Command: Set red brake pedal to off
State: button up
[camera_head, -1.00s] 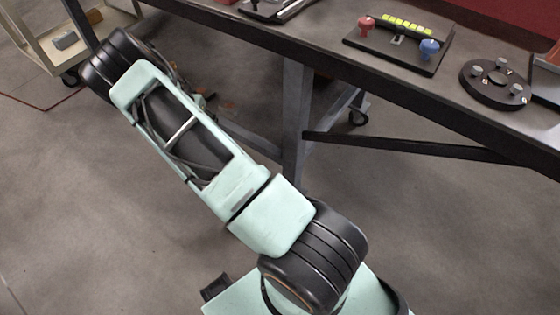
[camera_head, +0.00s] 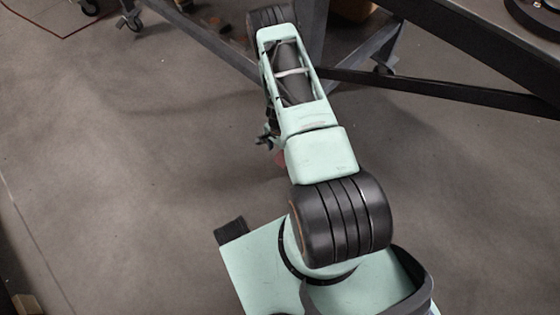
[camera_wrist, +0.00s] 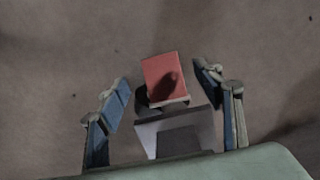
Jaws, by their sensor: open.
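The red brake pedal (camera_wrist: 163,77) shows in the wrist view as a red block over a grey base (camera_wrist: 175,130) on the floor. My gripper (camera_wrist: 161,80) is open, with one blue-padded finger on each side of the pedal. I see gaps between the fingers and the pedal; a dark shadow falls on the red face. I cannot tell the pedal's setting. In the head view, a small red patch (camera_head: 281,158), likely the pedal, shows beside my arm. My arm hides most of it, and only a bit of my gripper (camera_head: 266,141) peeks out.
A dark workbench edge (camera_head: 450,95) with metal legs crosses the upper right, close to my arm. Caster wheels (camera_head: 133,22) stand at the upper left. The grey floor (camera_head: 130,150) to the left is open.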

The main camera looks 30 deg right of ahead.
aim_at(279, 162)
notch_tip(279, 162, down, 6)
jog(key=shift+r+b, duration=0.1)
jog(key=shift+b, duration=0.75)
jog(key=shift+c, duration=0.7)
